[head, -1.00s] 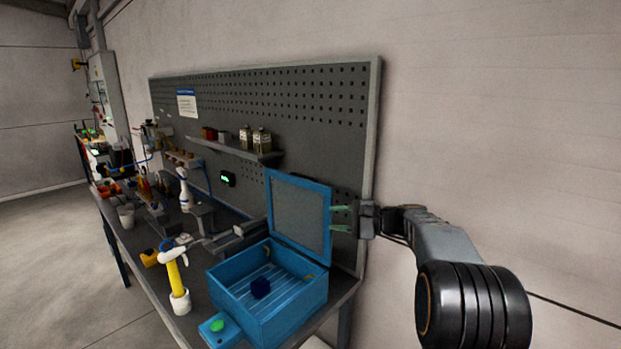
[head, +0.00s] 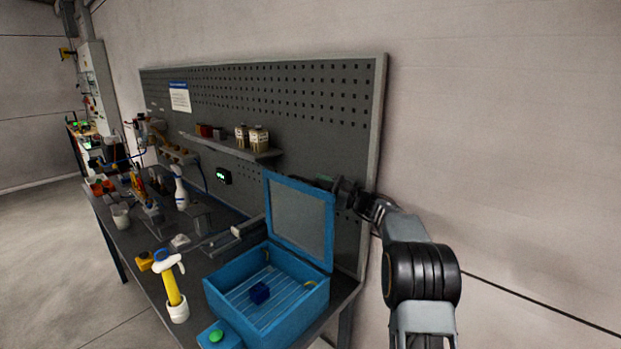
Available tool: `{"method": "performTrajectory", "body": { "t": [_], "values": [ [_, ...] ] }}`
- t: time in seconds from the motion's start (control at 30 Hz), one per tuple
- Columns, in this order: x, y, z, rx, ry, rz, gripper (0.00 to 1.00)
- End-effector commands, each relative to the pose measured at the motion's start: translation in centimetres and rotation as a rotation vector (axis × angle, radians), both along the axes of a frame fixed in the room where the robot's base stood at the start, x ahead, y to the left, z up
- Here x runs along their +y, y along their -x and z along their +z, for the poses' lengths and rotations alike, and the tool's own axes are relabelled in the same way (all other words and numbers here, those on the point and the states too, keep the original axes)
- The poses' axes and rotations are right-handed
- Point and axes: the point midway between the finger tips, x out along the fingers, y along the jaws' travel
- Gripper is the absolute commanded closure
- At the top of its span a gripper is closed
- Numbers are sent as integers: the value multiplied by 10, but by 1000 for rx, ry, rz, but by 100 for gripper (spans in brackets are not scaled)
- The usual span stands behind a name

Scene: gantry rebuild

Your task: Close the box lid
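The blue box (head: 225,302) stands at the near right end of the workbench. Its lid (head: 300,220), a blue frame with a grey panel, stands upright at the back edge, so the box is open. A dark blue cube (head: 260,293) lies inside on the ribbed floor. My gripper (head: 326,182) is at the lid's upper right corner, partly behind the lid. Its fingertips are mostly hidden, so I cannot tell how far apart they are or whether they touch the lid.
A yellow-handled hammer in a white holder (head: 178,311) stands left of the box. A green button on a blue block (head: 216,337) sits at the box's front. A grey pegboard (head: 350,130) with a shelf (head: 230,148) rises behind. Clutter fills the bench further left.

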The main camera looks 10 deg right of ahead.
Motion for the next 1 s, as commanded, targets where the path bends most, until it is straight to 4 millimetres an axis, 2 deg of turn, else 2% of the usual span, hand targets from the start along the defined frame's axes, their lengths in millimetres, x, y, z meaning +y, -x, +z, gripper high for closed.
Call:
{"method": "performTrajectory", "body": {
  "t": [0.1, 0.3, 0.67, 1.0],
  "values": [
    [13, -8, 5, 0, 1, 3, 62],
    [24, -16, 6, 0, 2, 3, 62],
    [26, -17, 6, 0, 1, 3, 62],
    [26, -17, 7, -1, 1, 2, 95]
  ]
}}
